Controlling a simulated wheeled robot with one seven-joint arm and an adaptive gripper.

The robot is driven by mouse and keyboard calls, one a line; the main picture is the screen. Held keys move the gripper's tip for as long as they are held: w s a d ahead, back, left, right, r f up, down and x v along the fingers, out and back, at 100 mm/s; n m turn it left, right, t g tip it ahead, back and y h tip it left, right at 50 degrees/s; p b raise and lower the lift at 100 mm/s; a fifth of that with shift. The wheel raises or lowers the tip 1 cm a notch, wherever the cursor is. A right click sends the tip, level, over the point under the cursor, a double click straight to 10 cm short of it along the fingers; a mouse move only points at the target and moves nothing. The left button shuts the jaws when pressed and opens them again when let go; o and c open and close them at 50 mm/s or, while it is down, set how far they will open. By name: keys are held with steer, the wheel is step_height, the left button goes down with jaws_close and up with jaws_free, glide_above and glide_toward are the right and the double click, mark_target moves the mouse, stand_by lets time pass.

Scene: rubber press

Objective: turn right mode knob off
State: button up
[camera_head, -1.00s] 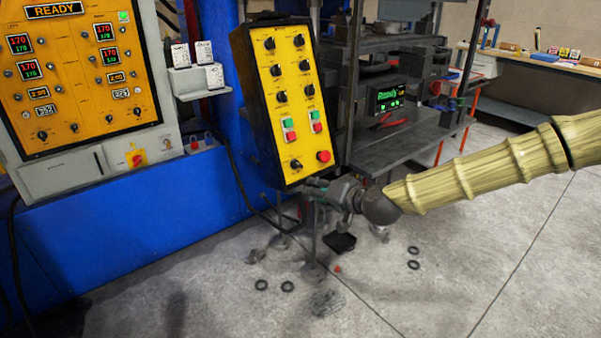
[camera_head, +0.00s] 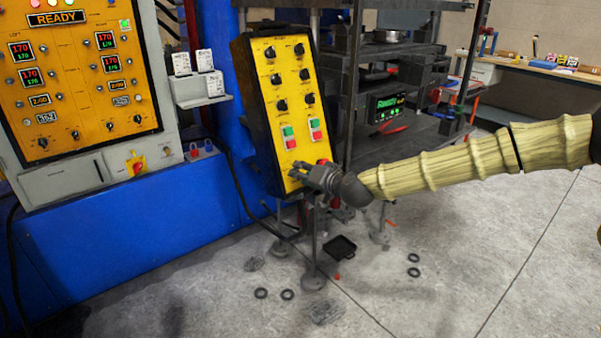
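A yellow control panel (camera_head: 292,125) in a black box stands in the middle of the view, tilted back. It has two columns of black knobs. The right column holds an upper knob (camera_head: 299,49), a middle knob (camera_head: 305,74) and a lower knob (camera_head: 309,99). Which one is the right mode knob, and where its pointer stands, I cannot tell; the labels are too small. My gripper (camera_head: 302,172) is at the panel's lower edge, well below these knobs. It covers the bottom control area, where a little red shows. Whether its fingers are open or shut is unclear.
Green and red push buttons (camera_head: 316,129) sit between the knobs and my gripper. Left is a larger orange panel (camera_head: 75,85) with displays and knobs on a blue machine. The press frame (camera_head: 355,90) stands just right of the box. A black tray (camera_head: 341,247) and rings lie on the floor.

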steer(key=shift+x, duration=0.95)
steer(key=c, duration=0.7)
steer(key=shift+c, duration=0.2)
steer(key=shift+m, duration=0.4)
steer(key=m+b, duration=0.1)
steer(key=m, duration=0.2)
steer(key=shift+f+m+b, duration=0.1)
steer(key=shift+m+b, duration=0.3)
steer(key=shift+m+h+b, duration=0.3)
steer(key=shift+m+b, duration=0.2)
steer(key=shift+m, duration=1.8)
